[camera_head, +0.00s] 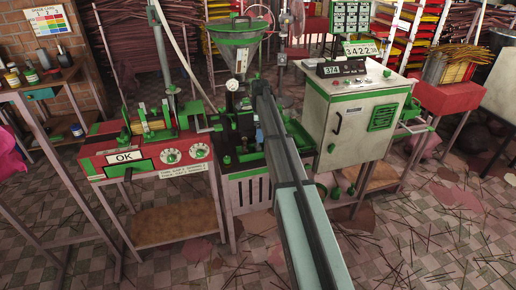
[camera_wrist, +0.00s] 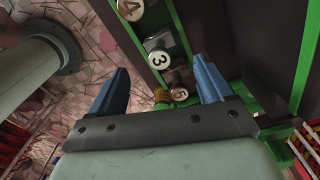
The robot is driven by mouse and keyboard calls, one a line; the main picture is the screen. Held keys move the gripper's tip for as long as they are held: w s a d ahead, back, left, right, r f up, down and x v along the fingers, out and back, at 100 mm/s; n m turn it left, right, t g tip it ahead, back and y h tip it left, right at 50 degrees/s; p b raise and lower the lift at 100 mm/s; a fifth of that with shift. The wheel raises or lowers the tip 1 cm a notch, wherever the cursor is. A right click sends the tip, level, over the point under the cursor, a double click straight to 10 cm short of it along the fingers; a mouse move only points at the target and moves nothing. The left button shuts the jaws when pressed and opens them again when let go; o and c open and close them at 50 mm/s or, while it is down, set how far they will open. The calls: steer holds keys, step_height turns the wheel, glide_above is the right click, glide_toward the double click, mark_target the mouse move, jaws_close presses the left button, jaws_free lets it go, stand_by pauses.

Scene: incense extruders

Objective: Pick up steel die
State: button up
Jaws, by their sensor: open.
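My gripper (camera_wrist: 160,90) is open, with its two blue fingers set wide apart and nothing held between them. In the wrist view, round numbered pieces sit in a row along a green-edged holder: one marked 4 (camera_wrist: 130,9), one marked 3 (camera_wrist: 160,59) and one marked 5 (camera_wrist: 178,94). The 5 piece and a small brass-coloured cylinder (camera_wrist: 160,98) show between the fingers. I cannot tell for sure which piece is the steel die. In the head view, my arm hides most of this spot, by the green machine bed (camera_head: 240,157) below the funnel.
A green-rimmed funnel (camera_head: 238,48) stands above the machine. A control cabinet (camera_head: 352,125) is close at the right, and a red panel reading OK (camera_head: 125,156) at the left. In the wrist view, a grey post (camera_wrist: 30,70) stands left and a dark wall (camera_wrist: 255,45) right.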

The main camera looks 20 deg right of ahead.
mark_target(258, 145)
steer(key=shift+w+a+f, duration=0.1)
steer(key=shift+a+f, duration=0.05)
steer(key=shift+f, duration=1.3)
steer(key=shift+w+a+f, duration=0.1)
steer(key=shift+f, duration=1.35)
steer(key=shift+c, duration=0.3)
steer(key=c, duration=1.4)
